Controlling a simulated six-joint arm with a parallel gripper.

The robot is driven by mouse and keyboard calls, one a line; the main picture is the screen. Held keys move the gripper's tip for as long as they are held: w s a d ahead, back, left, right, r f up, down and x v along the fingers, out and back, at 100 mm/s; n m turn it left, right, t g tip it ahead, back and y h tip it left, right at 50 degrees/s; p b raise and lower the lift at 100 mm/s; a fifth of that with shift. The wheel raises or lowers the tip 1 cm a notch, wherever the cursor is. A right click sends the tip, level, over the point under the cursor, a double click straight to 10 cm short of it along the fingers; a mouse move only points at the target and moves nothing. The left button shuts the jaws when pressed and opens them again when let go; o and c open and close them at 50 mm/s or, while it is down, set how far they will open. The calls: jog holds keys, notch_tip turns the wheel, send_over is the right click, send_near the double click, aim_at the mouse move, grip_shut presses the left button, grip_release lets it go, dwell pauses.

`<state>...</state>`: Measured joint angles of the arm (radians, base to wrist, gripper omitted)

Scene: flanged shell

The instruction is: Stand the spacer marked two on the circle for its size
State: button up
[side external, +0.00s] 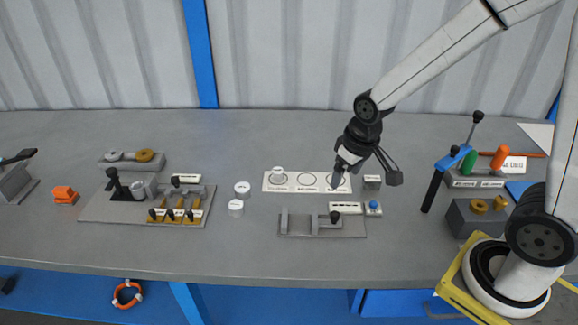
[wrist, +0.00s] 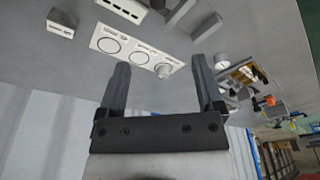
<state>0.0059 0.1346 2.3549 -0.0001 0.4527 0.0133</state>
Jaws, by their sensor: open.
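A white card (side external: 320,188) with printed circles lies on the bench; it also shows in the wrist view (wrist: 125,51). A white spacer (side external: 277,173) stands on its left circle, seen at the card's right end in the wrist view (wrist: 165,71). Two more white spacers, one behind (side external: 242,187) and one in front (side external: 236,208), stand on the bench left of the card. Their numbers are too small to read. My gripper (wrist: 160,62) is open and empty, above the card's right end in the side view, partly covering the right circle.
A grey fixture plate (side external: 300,232) lies in front of the card. A small grey block (side external: 372,182) is close to the card's right end. A grey board with levers (side external: 100,208) lies left of the loose spacers. The bench behind the card is clear.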

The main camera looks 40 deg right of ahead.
jog(key=s, duration=0.5)
jog(key=shift+s+a+f, duration=0.1)
jog(key=shift+s+f, duration=0.2)
jog(key=shift+f, duration=0.1)
dwell(0.8)
